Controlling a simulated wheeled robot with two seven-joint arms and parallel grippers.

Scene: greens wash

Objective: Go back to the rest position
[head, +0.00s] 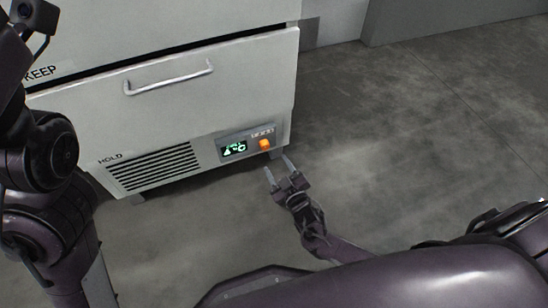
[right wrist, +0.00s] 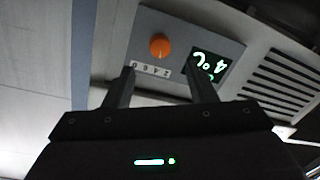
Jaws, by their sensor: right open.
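My right gripper (head: 279,171) is open and empty, in front of the lower right corner of a light grey drawer cabinet (head: 215,105). Its fingers point at the control panel (head: 247,143), which has an orange knob (head: 265,145) and a green display (head: 234,149). In the right wrist view the open fingers (right wrist: 161,88) stand below the orange knob (right wrist: 160,46), apart from it as far as I can see, and the display (right wrist: 209,65) reads 4°C upside down. My left arm shows at the left edge of the head view; its gripper is not visible.
The drawer marked HOLD has a metal handle (head: 169,79) and a vent grille (head: 153,167); it appears closed. A drawer marked KEEP is above it. Grey concrete floor (head: 430,120) lies open to the right.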

